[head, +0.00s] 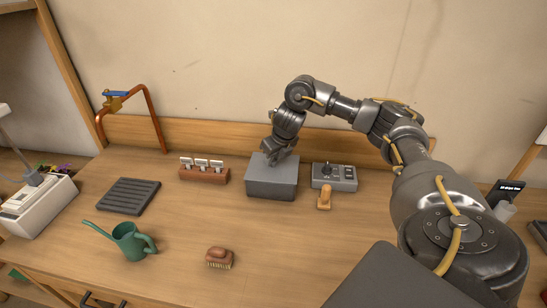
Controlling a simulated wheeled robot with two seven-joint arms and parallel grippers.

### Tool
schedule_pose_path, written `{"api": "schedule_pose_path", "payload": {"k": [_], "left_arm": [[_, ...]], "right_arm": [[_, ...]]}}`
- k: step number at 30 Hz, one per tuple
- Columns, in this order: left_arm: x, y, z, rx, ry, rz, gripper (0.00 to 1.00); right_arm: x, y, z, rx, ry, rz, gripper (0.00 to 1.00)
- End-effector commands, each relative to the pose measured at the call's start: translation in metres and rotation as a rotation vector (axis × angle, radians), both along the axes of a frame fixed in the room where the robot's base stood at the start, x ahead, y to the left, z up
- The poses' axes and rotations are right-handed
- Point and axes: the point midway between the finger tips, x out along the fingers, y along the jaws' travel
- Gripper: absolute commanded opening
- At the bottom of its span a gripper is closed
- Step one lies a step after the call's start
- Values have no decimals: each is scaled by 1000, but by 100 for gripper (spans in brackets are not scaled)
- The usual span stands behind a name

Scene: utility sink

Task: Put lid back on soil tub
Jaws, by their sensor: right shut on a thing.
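A grey rectangular soil tub (271,192) stands near the back middle of the wooden bench. A flat grey lid (272,174) shows at its top, and I see no opening into the tub. The lid looks level and over the tub; whether it is fully seated I cannot tell. My right gripper (275,157) reaches down from above to the far part of the lid and is shut on it. The fingertips hide the spot they grip. My left gripper is not in view.
A grey control box (335,177) and a small wooden-handled tool (324,200) sit close right of the tub. A brick-red holder with white tags (204,173) stands left. A ridged dark tray (128,196), green watering can (129,240) and brush (219,258) lie further left and forward.

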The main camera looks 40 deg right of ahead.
Motion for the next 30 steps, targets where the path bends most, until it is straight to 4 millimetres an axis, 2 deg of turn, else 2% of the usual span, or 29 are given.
{"api": "schedule_pose_path", "payload": {"k": [14, 15, 18, 21, 26, 30], "left_arm": [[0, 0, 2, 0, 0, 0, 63], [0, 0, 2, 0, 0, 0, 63], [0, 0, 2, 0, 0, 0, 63], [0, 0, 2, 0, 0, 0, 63], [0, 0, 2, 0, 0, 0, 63], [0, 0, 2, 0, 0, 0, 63]], "right_arm": [[0, 0, 0, 0, 0, 0, 0], [0, 0, 0, 0, 0, 0, 25], [0, 0, 0, 0, 0, 0, 38], [0, 0, 0, 0, 0, 0, 48], [0, 0, 0, 0, 0, 0, 48], [0, 0, 0, 0, 0, 0, 65]]}}
